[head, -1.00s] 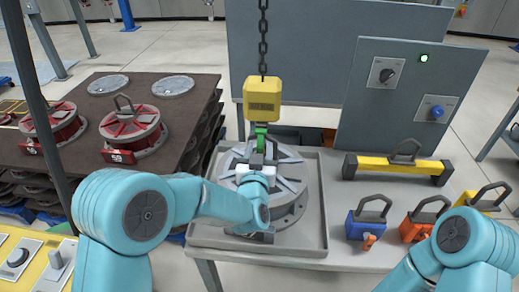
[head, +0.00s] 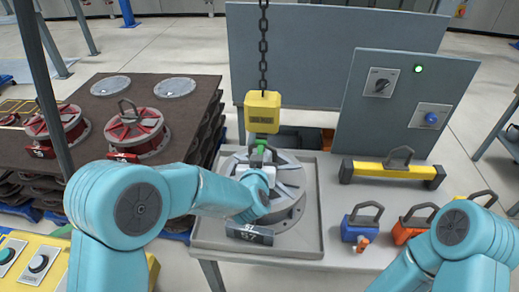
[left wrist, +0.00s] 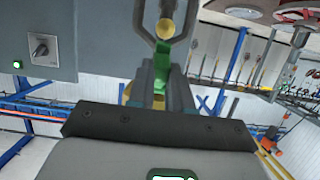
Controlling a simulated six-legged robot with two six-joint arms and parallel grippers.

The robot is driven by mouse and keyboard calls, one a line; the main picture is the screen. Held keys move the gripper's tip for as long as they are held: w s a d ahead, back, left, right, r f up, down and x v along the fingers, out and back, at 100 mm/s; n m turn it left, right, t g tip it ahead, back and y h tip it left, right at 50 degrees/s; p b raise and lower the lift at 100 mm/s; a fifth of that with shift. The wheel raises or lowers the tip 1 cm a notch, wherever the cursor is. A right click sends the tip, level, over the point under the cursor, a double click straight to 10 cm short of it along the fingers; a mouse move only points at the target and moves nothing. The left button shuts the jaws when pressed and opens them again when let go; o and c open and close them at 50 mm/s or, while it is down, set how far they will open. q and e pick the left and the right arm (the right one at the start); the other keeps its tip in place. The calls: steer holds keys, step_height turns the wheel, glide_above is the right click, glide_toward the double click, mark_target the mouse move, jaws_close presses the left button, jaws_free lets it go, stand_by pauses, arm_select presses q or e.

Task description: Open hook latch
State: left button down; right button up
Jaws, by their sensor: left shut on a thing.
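A yellow hook block (head: 262,112) hangs from a dark chain (head: 264,45). A green latch (head: 260,141) shows just below the block. In the left wrist view the green latch (left wrist: 162,62) runs down between my fingers, under a grey metal loop (left wrist: 166,12). My left gripper (head: 262,158) is at the hook, above a round grey lid (head: 290,204), and is shut on the green latch; my wrist partly hides the contact. The hook's lower part is hidden by my gripper. My right arm enters at the lower right, its gripper out of view.
The lid sits in a grey tray (head: 204,238). To the right stand a yellow bar with a handle (head: 390,170), a blue block (head: 352,232) and an orange block (head: 408,231). A grey panel (head: 400,105) carries a knob and a blue button. Red lids (head: 137,132) stand on the left stack.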

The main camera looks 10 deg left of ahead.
arm_select(q)
steer(key=shift+r+g+p, duration=0.65)
steer(key=shift+g+p, duration=0.15)
steer(key=shift+p, duration=0.05)
steer(key=shift+s+g, duration=0.15)
steer(key=shift+g, duration=0.65)
arm_select(e)
steer(key=shift+r, duration=1.85)
arm_select(q)
steer(key=shift+r+p, duration=0.1)
steer(key=shift+p, duration=0.2)
steer(key=c, duration=1)
jaws_free()
steer(key=shift+c, duration=0.2)
steer(key=shift+s, duration=0.1)
steer(key=v, duration=1.6)
steer(key=shift+r, duration=0.3)
